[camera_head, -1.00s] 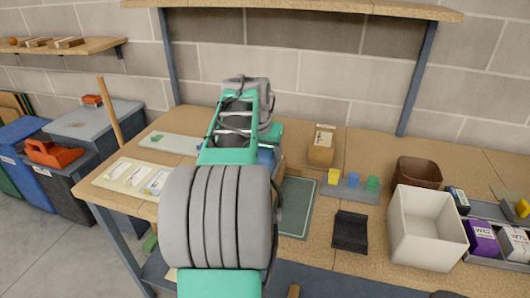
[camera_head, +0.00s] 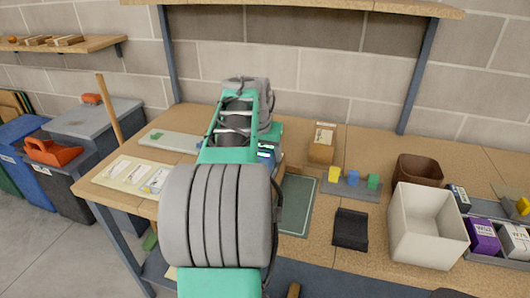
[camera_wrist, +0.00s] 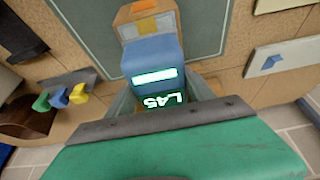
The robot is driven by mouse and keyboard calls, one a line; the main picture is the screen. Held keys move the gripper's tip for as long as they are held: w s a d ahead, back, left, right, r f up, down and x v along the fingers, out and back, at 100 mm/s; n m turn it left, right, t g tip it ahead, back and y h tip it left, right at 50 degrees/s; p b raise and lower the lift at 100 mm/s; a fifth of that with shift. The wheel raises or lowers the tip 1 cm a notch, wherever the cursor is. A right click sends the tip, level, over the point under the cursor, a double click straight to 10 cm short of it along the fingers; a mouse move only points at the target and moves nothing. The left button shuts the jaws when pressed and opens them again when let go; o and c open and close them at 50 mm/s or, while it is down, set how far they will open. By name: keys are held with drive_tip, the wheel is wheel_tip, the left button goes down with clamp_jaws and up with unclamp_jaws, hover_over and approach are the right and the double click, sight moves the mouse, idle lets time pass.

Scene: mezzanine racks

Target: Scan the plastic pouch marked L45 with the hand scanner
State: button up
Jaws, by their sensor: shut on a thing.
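The hand scanner (camera_wrist: 152,55) is a blue device with a lit pale bar and a dark green screen (camera_wrist: 165,101) reading L45, upside down in the wrist view. My gripper (camera_wrist: 163,96) is shut on it. In the head view the scanner (camera_head: 267,152) shows only partly beside my arm, its screen lit. Just beyond the scanner's head in the wrist view is a tan item (camera_wrist: 128,14) with a white and yellow label, over the green mat (camera_wrist: 85,25). I cannot read its label or tell whether they touch. My arm hides it in the head view.
A brown carton (camera_head: 320,150), a grey holder (camera_head: 352,190) with coloured blocks, a black stand (camera_head: 350,230), a white bin (camera_head: 425,230) and a brown bin (camera_head: 418,172) stand on the right. A board (camera_head: 135,177) with cards lies on the left.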

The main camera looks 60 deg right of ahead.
wheel_tip(320, 180, up, 7)
drive_tip(key=p, duration=0.5)
idle(0.4)
